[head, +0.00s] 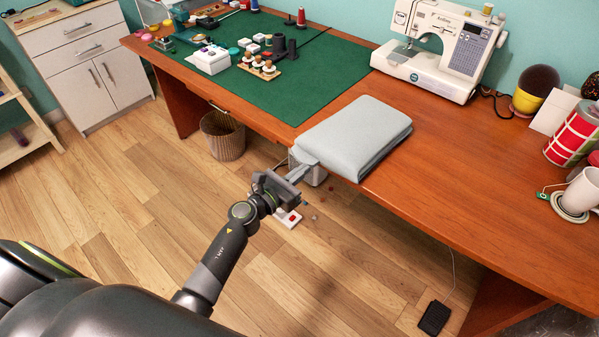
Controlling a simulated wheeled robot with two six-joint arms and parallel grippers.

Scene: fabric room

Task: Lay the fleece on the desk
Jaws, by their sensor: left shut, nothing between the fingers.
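The fleece (355,132) is a light grey folded bundle lying flat on the wooden desk (460,165). It rests at the desk's front edge, in the middle of the head view, just right of the green mat. Its near side lies along the edge; whether it overhangs a little I cannot tell. My left gripper (306,162) is at the fleece's left front corner, at the desk edge. Its fingers are shut with nothing between them. They are close to the fleece; whether they touch it I cannot tell. My right gripper is not in view.
A green cutting mat (300,95) holds a wooden rack (260,68), a white box (210,60) and spools. A sewing machine (440,45) stands behind the fleece. A mug (582,190) and a red checked roll (575,135) are at right. The desk right of the fleece is clear. A wicker basket (222,135) stands on the floor.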

